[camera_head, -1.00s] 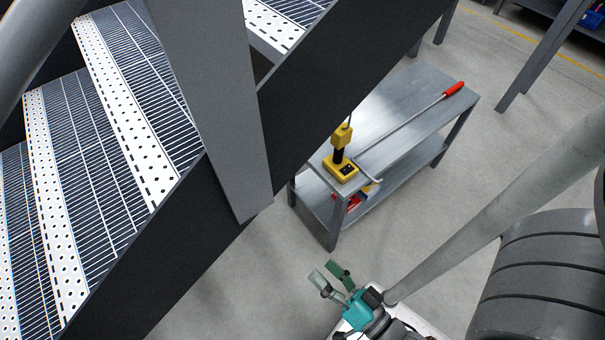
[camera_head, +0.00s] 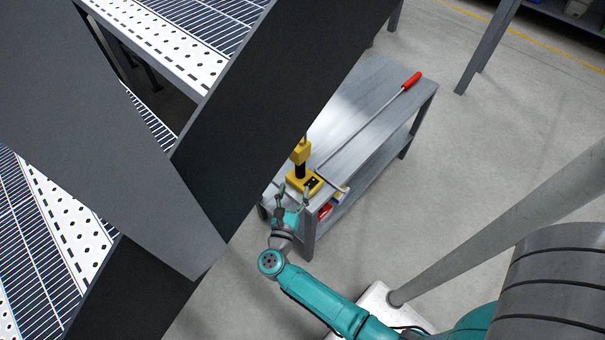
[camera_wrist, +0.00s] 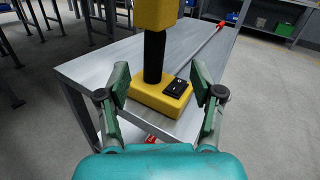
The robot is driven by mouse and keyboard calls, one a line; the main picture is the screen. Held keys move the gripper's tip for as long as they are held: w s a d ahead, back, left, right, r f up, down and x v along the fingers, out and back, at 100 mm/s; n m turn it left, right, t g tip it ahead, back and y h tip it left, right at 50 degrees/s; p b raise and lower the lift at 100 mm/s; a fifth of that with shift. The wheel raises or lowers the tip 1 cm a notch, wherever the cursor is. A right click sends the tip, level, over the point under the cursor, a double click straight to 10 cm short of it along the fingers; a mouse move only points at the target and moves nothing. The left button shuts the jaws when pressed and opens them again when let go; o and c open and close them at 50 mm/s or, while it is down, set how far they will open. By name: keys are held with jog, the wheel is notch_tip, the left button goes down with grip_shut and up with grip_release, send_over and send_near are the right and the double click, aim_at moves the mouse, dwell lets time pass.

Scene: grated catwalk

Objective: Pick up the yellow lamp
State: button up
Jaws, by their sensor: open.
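The yellow lamp (camera_head: 301,170) stands upright near the front corner of a grey metal table, with a yellow base, a black stem and a yellow upper part. In the wrist view the lamp (camera_wrist: 156,92) is straight ahead, its top cut off by the frame edge. My gripper (camera_head: 293,193) is open at the table's near end, close to the lamp. In the wrist view the fingers of my gripper (camera_wrist: 163,92) appear to either side of the lamp's base and stem, in front of it; nothing is between them in their grip.
The grey table (camera_head: 372,100) carries a long bar with a red handle (camera_head: 411,80). A red item (camera_head: 325,211) sits on its lower shelf. Dark beams and perforated stair treads (camera_head: 160,38) fill the left. Open floor (camera_head: 480,150) lies to the right.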

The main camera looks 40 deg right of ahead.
aim_at(298, 168)
jog(key=w+d, duration=0.2)
jog(key=d, duration=0.1)
jog(key=w+d+f+m, duration=0.1)
jog(key=w+d, duration=0.1)
jog(key=d, duration=0.1)
jog(key=w+d+m+g, duration=0.1)
jog(key=w+d, duration=0.2)
jog(key=shift+d+f, duration=0.15)
jog(key=shift+d, duration=0.1)
grip_shut()
dwell(0.4)
